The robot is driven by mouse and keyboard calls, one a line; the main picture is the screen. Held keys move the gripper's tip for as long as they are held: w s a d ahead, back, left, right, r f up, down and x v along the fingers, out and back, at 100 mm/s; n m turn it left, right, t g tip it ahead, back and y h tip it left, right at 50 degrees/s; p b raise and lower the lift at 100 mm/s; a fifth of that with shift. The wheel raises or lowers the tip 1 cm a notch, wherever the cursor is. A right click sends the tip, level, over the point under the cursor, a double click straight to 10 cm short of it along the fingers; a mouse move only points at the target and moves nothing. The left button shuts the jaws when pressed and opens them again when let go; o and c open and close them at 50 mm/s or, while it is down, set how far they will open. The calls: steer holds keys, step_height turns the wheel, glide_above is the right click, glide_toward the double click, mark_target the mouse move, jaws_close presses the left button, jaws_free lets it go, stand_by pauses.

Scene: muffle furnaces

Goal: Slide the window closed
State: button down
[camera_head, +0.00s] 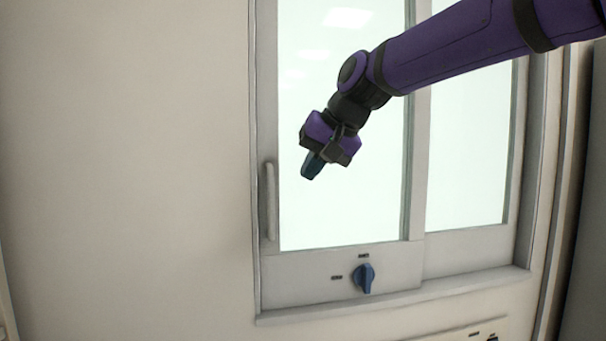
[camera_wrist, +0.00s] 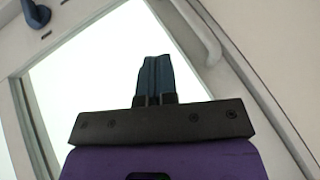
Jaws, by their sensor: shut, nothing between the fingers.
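The sliding window has a left pane (camera_head: 310,225) in a light frame, with a pale vertical handle (camera_head: 270,202) on its left edge. The handle also shows at the top right of the wrist view (camera_wrist: 201,30). A blue knob (camera_head: 364,278) sits on the frame's bottom rail, and it shows at the top left of the wrist view (camera_wrist: 36,13). My gripper (camera_head: 310,170) is shut and empty, in front of the left pane. In the head view it is to the right of the handle, apart from it.
A second pane (camera_head: 468,150) lies to the right, partly behind my arm. A plain beige wall (camera_head: 125,170) fills the left side. A sill (camera_head: 400,302) runs below the window, with a small control panel (camera_head: 465,332) under it.

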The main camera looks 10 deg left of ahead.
steer(key=v, duration=0.8)
steer(key=s+d+f+m+h, duration=0.1)
steer(key=s+d+f, duration=0.15)
steer(key=d, duration=0.35)
steer(key=s+d+f+t+h, duration=0.1)
steer(key=s+d+f, duration=0.1)
steer(key=s+d, duration=0.3)
steer(key=s+d+f+m+h, duration=0.1)
steer(key=s+d+f, duration=0.15)
steer(key=d, duration=0.45)
steer(key=s+d+f+h, duration=0.3)
steer(key=s+d+f, duration=0.9)
steer(key=s+f, duration=0.2)
steer(key=shift+d+m, duration=0.2)
steer(key=shift+m, duration=0.1)
steer(key=c, duration=1.8)
jaws_free()
